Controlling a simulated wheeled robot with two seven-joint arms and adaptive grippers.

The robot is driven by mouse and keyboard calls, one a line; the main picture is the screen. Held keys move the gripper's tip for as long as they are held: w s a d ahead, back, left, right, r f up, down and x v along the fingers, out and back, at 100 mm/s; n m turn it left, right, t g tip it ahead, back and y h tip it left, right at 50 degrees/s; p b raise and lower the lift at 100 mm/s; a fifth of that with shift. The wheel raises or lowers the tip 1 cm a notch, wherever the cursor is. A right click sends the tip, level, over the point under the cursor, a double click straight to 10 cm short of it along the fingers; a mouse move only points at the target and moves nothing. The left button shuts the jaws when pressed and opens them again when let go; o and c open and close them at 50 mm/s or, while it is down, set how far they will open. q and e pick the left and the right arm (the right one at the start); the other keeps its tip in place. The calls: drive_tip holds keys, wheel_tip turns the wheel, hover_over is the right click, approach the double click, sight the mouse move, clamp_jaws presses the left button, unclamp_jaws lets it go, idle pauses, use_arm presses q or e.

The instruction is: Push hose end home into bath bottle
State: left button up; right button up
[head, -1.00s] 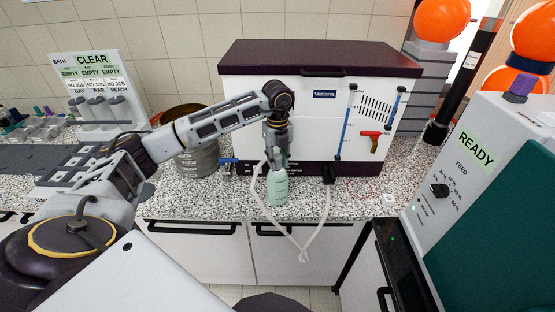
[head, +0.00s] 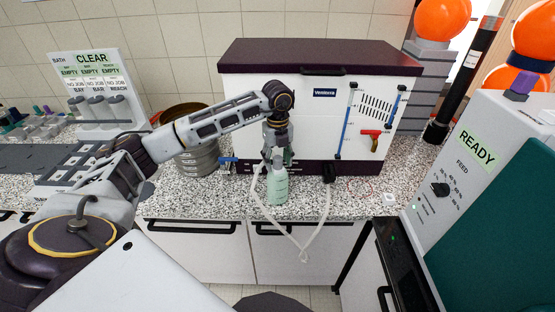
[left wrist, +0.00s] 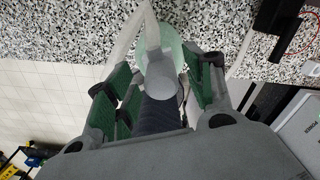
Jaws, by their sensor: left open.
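The bath bottle (head: 278,190), pale green, stands upright on the speckled counter in front of the bath cabinet. A pale hose (head: 304,250) hangs over the counter's front edge in a loop, from the bottle's top to near a black fitting on the cabinet. My left gripper (head: 277,156) points down over the bottle's top. In the left wrist view its green-padded fingers (left wrist: 160,90) are spread apart either side of the pale cap or hose end (left wrist: 161,72), with the bottle (left wrist: 158,35) beyond. How deep the hose end sits cannot be told. My right gripper is out of view.
The white cabinet with a dark top (head: 320,58) stands close behind the bottle. A metal pot (head: 197,160) is to its left. The READY feeder (head: 475,150) stands at right. The counter right of the black fitting (head: 329,172) is mostly clear.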

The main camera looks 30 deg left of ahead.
use_arm(q)
wheel_tip(320, 180, up, 12)
idle(0.9)
drive_tip(key=shift+d, duration=0.1)
idle(0.4)
